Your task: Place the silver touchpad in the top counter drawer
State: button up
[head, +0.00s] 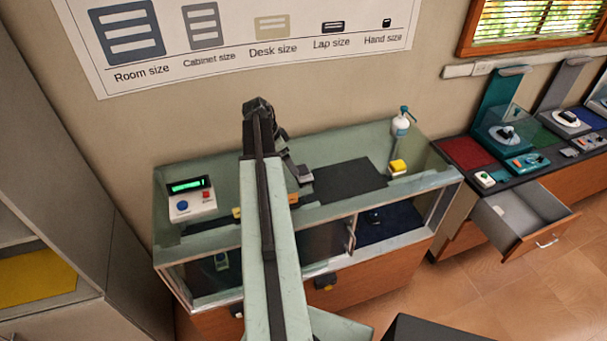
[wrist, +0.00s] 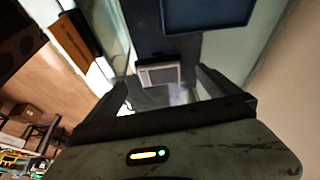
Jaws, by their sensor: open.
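A small square silver pad with a pale frame (wrist: 160,76), which looks like the silver touchpad, lies in front of my gripper in the wrist view. My gripper (wrist: 162,84) is open, with its two fingers apart on either side of the pad's near edge. Whether they touch it is unclear. In the head view my gripper (head: 291,163) is over the glass case, and a small grey block (head: 305,174) beside its tip may be the same pad. An open drawer (head: 506,221) with a wooden front and silver handle juts from the right-hand counter.
Several devices stand on the right counter (head: 545,172). Tiled floor (head: 490,290) is clear before the drawer.

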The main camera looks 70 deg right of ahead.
aim_at(302, 172)
jog(key=shift+m, duration=0.5)
jog(key=b+x, duration=0.2)
jog(key=x, duration=0.1)
jog(key=s+b+x, duration=0.1)
jog(key=b+x, duration=0.1)
jog(key=b, duration=0.1)
jog(key=b+x, duration=0.2)
jog(key=x, duration=0.1)
jog(key=shift+s+d+b, duration=0.3)
jog(key=shift+s+d, duration=0.05)
jog(key=shift+d, duration=0.15)
jog(key=shift+s+d+f, duration=0.1)
jog(key=shift+r, duration=0.2)
jog(key=c, duration=1.3)
